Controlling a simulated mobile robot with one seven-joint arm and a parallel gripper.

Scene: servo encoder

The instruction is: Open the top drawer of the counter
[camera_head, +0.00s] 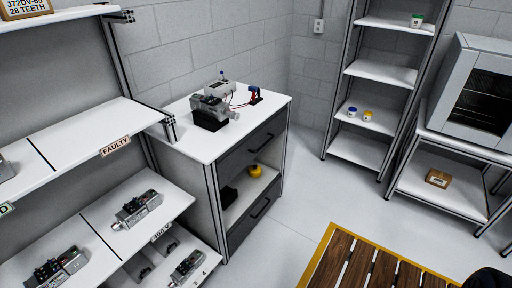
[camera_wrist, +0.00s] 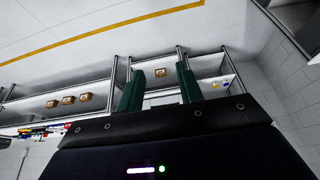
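The counter (camera_head: 204,148) stands left of centre in the head view, with a white top and dark drawer fronts. Its top drawer (camera_head: 240,152) is a dark front just below the top and looks shut, with a dark handle (camera_head: 260,143) across it. Below it are an open shelf and a lower drawer (camera_head: 256,215) with a bar handle. My gripper (camera_wrist: 160,69) shows in the wrist view with its two green fingers apart and nothing between them. It is away from the counter, which I cannot make out in the wrist view.
A motor assembly (camera_head: 210,108) with wires sits on the counter top. Shelves with motors and a FAULTY label (camera_head: 115,147) stand to the left. A rack (camera_head: 380,73) and an oven-like cabinet (camera_head: 477,90) stand right. Floor before the counter is clear, up to a yellow-edged wooden platform (camera_head: 360,268).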

